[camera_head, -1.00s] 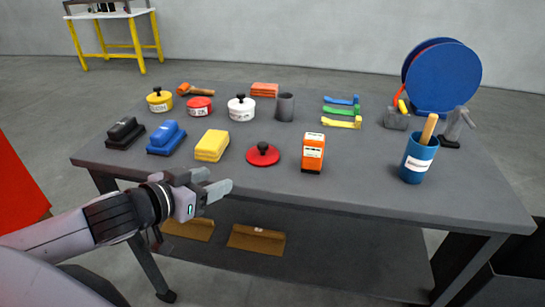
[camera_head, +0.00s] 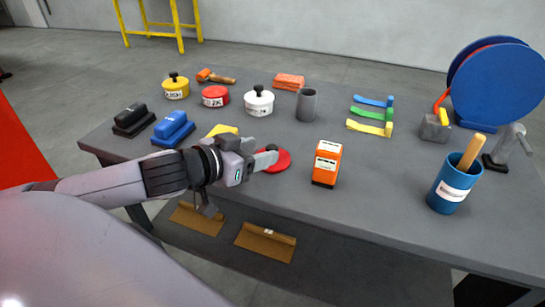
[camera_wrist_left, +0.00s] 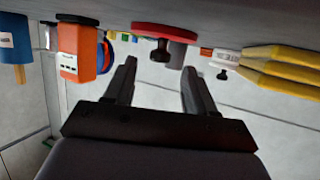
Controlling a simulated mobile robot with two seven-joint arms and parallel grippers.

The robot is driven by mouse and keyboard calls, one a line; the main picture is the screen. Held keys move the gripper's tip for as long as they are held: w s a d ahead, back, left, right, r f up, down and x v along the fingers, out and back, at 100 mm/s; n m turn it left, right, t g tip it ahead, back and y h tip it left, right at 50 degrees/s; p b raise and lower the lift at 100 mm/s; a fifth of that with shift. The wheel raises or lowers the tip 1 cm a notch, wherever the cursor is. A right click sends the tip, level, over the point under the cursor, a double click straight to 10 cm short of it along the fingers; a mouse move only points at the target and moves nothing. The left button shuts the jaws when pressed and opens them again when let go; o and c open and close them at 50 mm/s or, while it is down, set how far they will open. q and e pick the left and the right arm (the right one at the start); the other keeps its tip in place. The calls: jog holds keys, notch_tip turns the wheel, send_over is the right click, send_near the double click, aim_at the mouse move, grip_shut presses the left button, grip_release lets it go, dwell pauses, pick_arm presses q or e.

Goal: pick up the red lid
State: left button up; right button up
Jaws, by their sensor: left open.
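The red lid (camera_head: 283,161) is a flat red disc with a dark round knob. It lies on the grey table, partly hidden by my left gripper in the head view. My left gripper (camera_head: 264,155) is open and empty, close to the lid on its left side. In the left wrist view, which is turned upside down, the lid (camera_wrist_left: 165,30) and its black knob lie beyond and between the spread fingers of the gripper (camera_wrist_left: 159,65), apart from them. My right gripper is not in view.
An orange box (camera_head: 326,163) stands right of the lid. The red pot (camera_head: 215,96), white pot (camera_head: 258,102) and grey cup (camera_head: 306,105) stand farther back. A blue cup (camera_head: 452,190) is at right.

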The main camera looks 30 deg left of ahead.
aim_at(268, 149)
pick_arm(q)
jog(key=shift+x, duration=2.65)
jog(key=shift+f, duration=0.1)
grip_shut()
